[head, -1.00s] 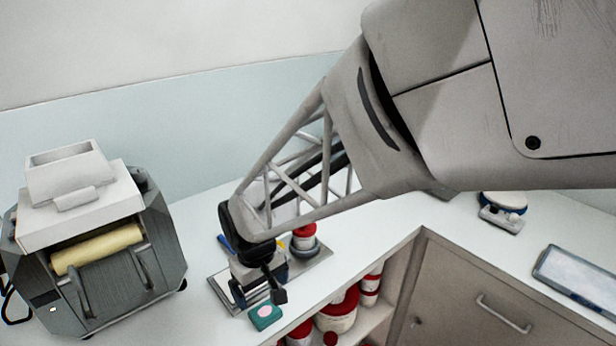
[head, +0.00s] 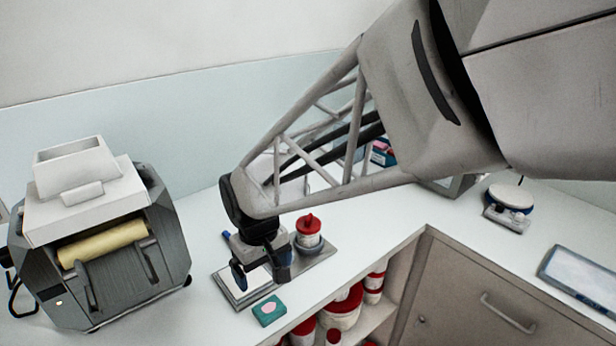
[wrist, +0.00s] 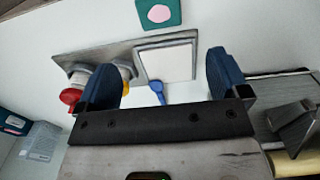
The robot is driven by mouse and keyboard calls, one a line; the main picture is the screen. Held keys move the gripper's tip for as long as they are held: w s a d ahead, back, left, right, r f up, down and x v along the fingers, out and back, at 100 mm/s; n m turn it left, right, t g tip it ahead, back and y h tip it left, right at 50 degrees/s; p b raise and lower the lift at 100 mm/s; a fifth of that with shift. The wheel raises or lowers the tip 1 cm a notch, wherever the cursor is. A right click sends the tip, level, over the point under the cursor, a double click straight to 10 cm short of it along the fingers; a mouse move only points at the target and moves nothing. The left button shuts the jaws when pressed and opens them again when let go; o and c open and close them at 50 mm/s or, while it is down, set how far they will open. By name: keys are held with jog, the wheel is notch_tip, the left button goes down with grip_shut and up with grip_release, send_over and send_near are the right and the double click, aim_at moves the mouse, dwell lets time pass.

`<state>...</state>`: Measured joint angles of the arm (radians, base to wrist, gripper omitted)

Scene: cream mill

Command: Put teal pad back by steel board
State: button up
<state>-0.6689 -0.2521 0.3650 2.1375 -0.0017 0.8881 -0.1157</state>
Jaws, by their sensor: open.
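The teal pad (head: 269,310) has a pink round mark on top and lies flat on the white counter by the front edge. It also shows at the top of the wrist view (wrist: 158,13), with a small gap to the steel board. The steel board (head: 322,256) is a flat metal tray, seen in the wrist view too (wrist: 98,56). My gripper (head: 260,268) is above the board's white tile (wrist: 168,62), its dark blue fingers apart with nothing between them (wrist: 168,72). The pad is outside the fingers.
A red-capped jar (head: 309,228) stands on the board beside my gripper, and a blue-handled tool (wrist: 157,90) lies by the tile. A grey mill with a yellow roller (head: 103,243) stands left. Open shelves with red-lidded tubs (head: 340,312) lie below the counter edge.

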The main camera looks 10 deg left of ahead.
jog(key=s+d+r+m+t, duration=0.1)
jog(key=d+r+m, duration=0.15)
jog(key=d, duration=0.65)
jog(key=s+d+r+m, duration=0.15)
jog(key=d+r, duration=0.25)
jog(key=d, duration=0.5)
jog(key=s+d+r+m, duration=0.1)
jog(key=s+d+m, duration=0.1)
jog(key=s+d, duration=0.2)
jog(key=s+d+r+m+t, duration=0.1)
jog(key=s+d+m, duration=0.2)
jog(key=d, duration=0.7)
jog(key=shift+s+d+r+t, duration=0.2)
jog(key=shift+s+d+t, duration=0.1)
jog(key=shift+s, duration=0.55)
